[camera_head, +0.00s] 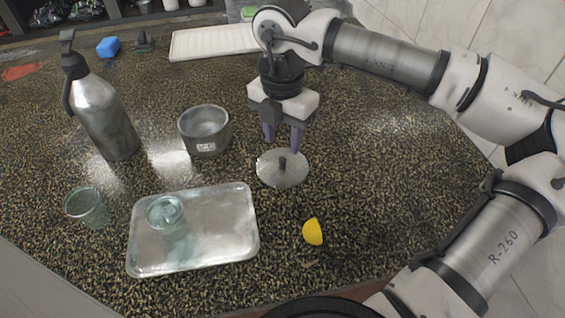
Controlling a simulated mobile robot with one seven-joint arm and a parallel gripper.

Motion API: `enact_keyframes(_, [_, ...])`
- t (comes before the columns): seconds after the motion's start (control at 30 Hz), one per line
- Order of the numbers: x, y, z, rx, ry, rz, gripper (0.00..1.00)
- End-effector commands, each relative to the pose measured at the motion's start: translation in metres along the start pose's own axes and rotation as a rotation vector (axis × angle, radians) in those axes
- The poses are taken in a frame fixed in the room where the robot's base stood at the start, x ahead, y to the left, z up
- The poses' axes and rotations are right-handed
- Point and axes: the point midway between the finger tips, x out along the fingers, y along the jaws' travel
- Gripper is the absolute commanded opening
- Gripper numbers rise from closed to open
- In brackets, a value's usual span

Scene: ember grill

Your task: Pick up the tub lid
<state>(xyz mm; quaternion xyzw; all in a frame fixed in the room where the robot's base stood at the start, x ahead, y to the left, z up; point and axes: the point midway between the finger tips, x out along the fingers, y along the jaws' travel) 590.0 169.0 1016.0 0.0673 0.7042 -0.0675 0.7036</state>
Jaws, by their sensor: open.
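The tub lid (270,172) is a flat, round, silvery disc with a small dark knob in its middle. It lies on the speckled counter, right of centre. My gripper (283,143) points down above the lid, with its two purple fingers apart and empty. The fingertips are close above the lid's far part, near the knob. I cannot tell exactly how much gap is left. A steel tub (205,130) with a small label stands open to the left of the lid.
A metal tray (225,235) holding a glass lies at the front, with another glass (88,207) on its left. A yellow wedge (312,232) lies right of the tray. A tall metal bottle (105,120) stands at the left. A white tray (212,42) lies behind. The counter's right side is clear.

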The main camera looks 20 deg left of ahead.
Motion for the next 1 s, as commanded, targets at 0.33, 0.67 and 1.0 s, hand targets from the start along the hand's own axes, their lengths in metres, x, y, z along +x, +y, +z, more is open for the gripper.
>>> enact_keyframes(0.33, [0.036, -0.001, -0.004, -0.002, 0.004, 0.001, 0.41])
enact_keyframes(0.67, [0.056, -0.001, -0.003, 0.000, 0.000, 0.002, 0.41])
enact_keyframes(1.0, [0.055, -0.001, -0.003, 0.000, 0.000, 0.002, 0.06])
